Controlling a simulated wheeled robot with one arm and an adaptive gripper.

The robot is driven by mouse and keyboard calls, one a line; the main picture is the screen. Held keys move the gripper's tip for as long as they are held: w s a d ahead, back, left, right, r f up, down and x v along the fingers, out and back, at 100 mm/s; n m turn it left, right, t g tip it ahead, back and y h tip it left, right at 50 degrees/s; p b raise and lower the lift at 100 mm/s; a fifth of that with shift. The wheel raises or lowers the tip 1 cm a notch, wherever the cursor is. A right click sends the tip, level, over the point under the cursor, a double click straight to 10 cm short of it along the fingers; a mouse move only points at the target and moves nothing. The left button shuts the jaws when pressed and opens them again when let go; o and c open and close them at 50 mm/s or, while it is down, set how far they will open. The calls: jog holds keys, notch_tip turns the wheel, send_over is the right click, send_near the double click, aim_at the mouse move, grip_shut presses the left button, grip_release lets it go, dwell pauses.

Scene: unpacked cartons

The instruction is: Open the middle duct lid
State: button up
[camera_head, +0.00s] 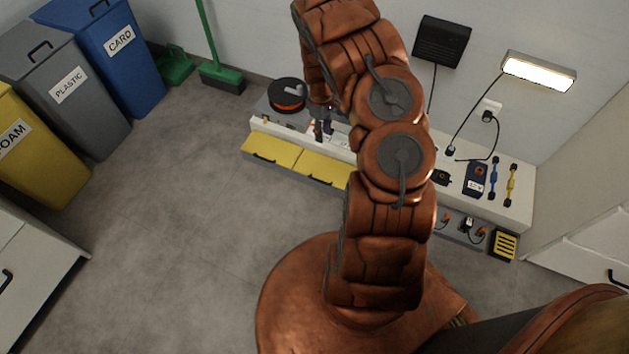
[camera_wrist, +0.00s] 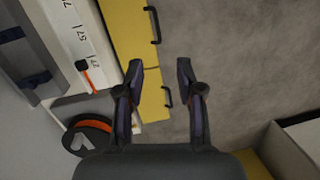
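Yellow duct lids with black handles run along the front of the low white bench. In the head view the left lid (camera_head: 270,149) and the lid to its right (camera_head: 323,168) show flat in place; my arm hides what lies further right. In the wrist view the left lid (camera_wrist: 150,103) is lower and the other lid (camera_wrist: 124,27) upper, split by a thin seam; their handles show at the right edge. My gripper (camera_wrist: 160,65) is open and empty, its fingertips apart on either side of the lids' edge near the seam. How high it is above them I cannot tell.
A black and orange reel (camera_head: 287,94) sits at the bench's left end. Tools and sockets lie on the bench's right part. Plastic (camera_head: 68,85), card (camera_head: 110,45) and foam bins stand at left. The grey floor (camera_head: 190,200) before the bench is clear.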

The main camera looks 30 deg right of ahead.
jog(key=n+y+b, duration=0.1)
jog(key=n+b, duration=0.1)
jog(key=b, duration=0.3)
send_over(315, 175)
jog(key=s, duration=0.1)
jog(key=w+d+f+x, duration=0.1)
jog(key=w+d+x, duration=0.15)
jog(key=x, duration=1.45)
jog(key=shift+t, duration=0.4)
jog(key=shift+s+a+f+b, duration=0.1)
jog(key=shift+a+f+b, duration=0.3)
jog(key=shift+f, duration=0.85)
jog(key=shift+s+a+f+b, duration=0.1)
jog(key=shift+f+b, duration=0.5)
jog(key=shift+f, duration=0.65)
jog(key=shift+s+a+f+b, duration=0.1)
jog(key=shift+a+f+b, duration=0.3)
jog(key=shift+f, duration=0.85)
jog(key=shift+d, duration=0.15)
grip_shut()
